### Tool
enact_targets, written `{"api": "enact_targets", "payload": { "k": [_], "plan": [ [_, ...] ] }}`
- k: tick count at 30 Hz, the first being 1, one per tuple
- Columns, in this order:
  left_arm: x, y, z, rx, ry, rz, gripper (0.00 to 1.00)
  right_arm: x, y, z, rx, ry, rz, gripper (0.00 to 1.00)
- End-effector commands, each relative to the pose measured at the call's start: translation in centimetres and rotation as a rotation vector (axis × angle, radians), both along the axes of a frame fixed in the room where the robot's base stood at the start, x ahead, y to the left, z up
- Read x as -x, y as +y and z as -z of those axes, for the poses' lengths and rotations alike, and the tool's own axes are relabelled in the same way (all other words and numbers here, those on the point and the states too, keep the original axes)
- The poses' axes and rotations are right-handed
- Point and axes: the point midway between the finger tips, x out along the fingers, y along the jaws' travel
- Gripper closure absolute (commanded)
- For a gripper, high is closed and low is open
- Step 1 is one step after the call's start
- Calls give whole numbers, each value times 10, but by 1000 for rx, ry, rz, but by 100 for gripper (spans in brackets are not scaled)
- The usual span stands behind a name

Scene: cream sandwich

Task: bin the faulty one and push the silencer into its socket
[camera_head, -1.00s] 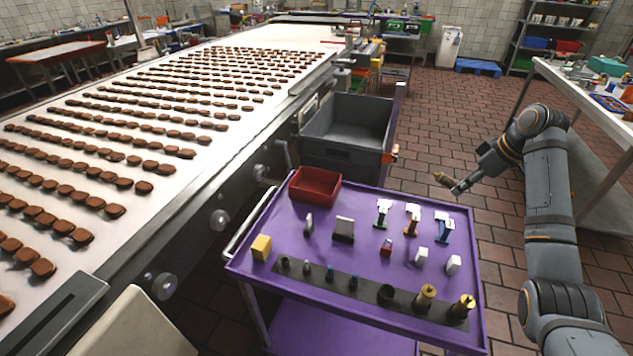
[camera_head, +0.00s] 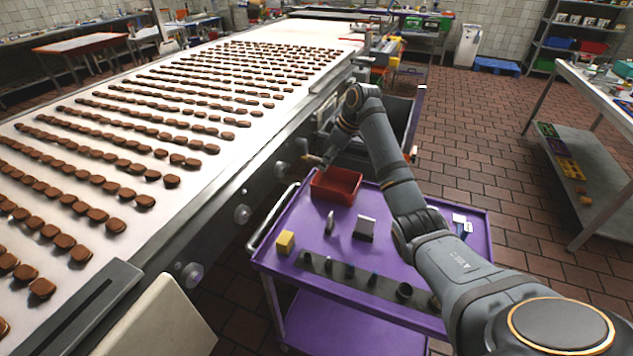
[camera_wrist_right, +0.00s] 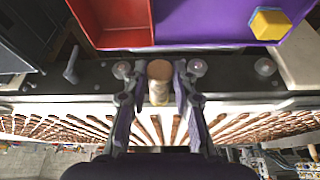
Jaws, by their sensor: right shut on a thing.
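My right gripper (camera_head: 322,161) is shut on a small brass-brown cylinder (camera_head: 311,159), near the far left corner of the red bin (camera_head: 335,186). In the right wrist view the held cylinder (camera_wrist_right: 159,72) sits between the two fingers, with its round tan end showing; the red bin (camera_wrist_right: 138,39) lies at the upper left, beside it. The bin looks empty where its inside shows. A dark strip with sockets (camera_head: 318,262) lies along the front of the purple cart top; its right end is hidden behind my right arm. My left gripper is out of view.
A yellow block (camera_head: 285,242) and a grey-white block (camera_head: 364,228) stand on the purple cart (camera_head: 300,220). The conveyor (camera_head: 190,205) with rows of brown sandwiches runs along the left. My arm covers much of the cart's right side.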

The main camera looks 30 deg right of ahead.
Motion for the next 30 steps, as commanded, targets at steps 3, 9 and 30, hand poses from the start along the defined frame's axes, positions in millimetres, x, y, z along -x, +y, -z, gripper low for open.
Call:
{"api": "enact_targets", "payload": {
  "k": [3,9,30],
  "plan": [
    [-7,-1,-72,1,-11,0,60,-6,-22,-12,-7,15,157,99],
    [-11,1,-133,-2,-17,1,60,-4,-60,13,3,12,393,99],
    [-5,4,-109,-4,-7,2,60,2,-79,73,15,-1,493,99]
  ]
}}
